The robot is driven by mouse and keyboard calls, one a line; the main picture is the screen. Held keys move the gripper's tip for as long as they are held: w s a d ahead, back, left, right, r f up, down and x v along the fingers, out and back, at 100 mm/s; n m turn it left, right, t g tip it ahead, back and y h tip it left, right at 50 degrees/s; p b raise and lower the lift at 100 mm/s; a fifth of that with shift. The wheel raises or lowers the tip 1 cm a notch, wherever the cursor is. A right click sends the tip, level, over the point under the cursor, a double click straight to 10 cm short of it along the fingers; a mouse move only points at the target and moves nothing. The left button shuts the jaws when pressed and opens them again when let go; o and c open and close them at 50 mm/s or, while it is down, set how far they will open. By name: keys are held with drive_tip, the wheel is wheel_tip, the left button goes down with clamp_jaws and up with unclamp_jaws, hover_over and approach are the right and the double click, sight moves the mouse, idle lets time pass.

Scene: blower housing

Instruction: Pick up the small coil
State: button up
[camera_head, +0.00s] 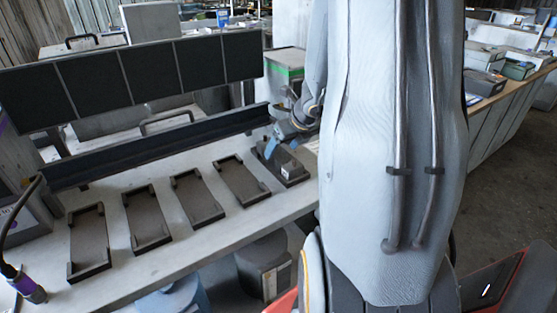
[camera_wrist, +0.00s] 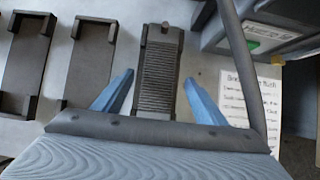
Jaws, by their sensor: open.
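A dark ribbed block, which appears to be the small coil (camera_wrist: 160,65), lies between my fingers in the wrist view, with a small knob at its far end. Its near end is hidden by my gripper. My gripper (camera_wrist: 158,76) is open, one blue finger on each side, with gaps to the block. In the head view my gripper (camera_head: 281,143) is over the rightmost dark holder (camera_head: 297,181). A small pale block shows there; I cannot tell whether it is part of the coil.
Several empty dark holders (camera_head: 148,240) stand in a row to the left on the pale bench (camera_head: 190,245). A long dark rail (camera_head: 150,152) runs behind them. A grey box with a green label (camera_wrist: 265,38) and a printed sheet (camera_wrist: 254,100) are close on the right.

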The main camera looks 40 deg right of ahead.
drive_tip(key=b+x, duration=0.1)
drive_tip(key=x, duration=0.3)
drive_tip(key=shift+f, duration=0.2)
drive_tip(key=c, duration=1.5)
drive_tip(key=shift+r, duration=0.1)
wheel_tip(320, 180, up, 9)
drive_tip(key=p, duration=0.5)
drive_tip(key=shift+r, duration=0.25)
wheel_tip(320, 180, up, 4)
drive_tip(key=p, duration=0.5)
hover_over(279, 153)
drive_tip(key=shift+w+r, duration=0.15)
drive_tip(key=shift+r, duration=0.1)
